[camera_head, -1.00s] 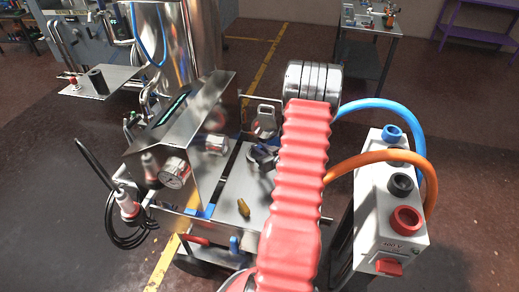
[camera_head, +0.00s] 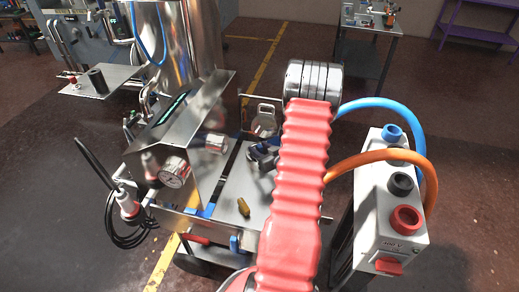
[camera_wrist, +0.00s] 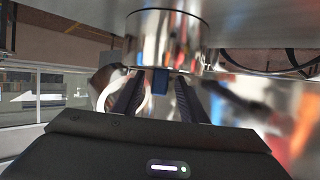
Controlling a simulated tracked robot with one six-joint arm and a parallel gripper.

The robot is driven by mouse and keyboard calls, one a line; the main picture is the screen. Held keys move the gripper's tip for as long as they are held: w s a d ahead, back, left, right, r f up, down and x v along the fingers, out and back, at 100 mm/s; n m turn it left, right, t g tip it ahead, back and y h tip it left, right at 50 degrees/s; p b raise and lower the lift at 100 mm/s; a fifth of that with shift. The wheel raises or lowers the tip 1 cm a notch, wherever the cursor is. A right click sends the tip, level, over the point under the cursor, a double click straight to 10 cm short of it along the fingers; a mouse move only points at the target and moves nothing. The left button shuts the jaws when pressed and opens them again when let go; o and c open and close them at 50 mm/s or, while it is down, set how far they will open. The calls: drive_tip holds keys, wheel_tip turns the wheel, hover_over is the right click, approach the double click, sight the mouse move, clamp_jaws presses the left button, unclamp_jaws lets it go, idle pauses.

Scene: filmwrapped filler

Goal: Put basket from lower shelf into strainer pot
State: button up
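My gripper (camera_wrist: 160,84) shows in the wrist view as two dark fingers with a gap between them, open. A small blue block (camera_wrist: 160,80) sits in the gap, with no clear contact with either finger. Just above it is a shiny steel cylinder (camera_wrist: 160,35); I cannot tell whether it is the strainer pot. In the head view my red-sleeved arm covers part of the cart, and I cannot make out my fingertips there. I cannot surely identify the basket in either view.
A machine cart carries a large steel tank (camera_head: 185,45), a gauge (camera_head: 173,173) and a brass-coloured fitting (camera_head: 243,207). A white box (camera_head: 385,215) with blue and orange hoses stands close on the right. A cable coil (camera_head: 125,230) hangs at left. Open floor lies behind.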

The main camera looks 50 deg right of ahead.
drive_tip(key=v, duration=0.7)
idle(0.4)
drive_tip(key=shift+x, duration=3.65)
drive_tip(key=shift+r, duration=0.15)
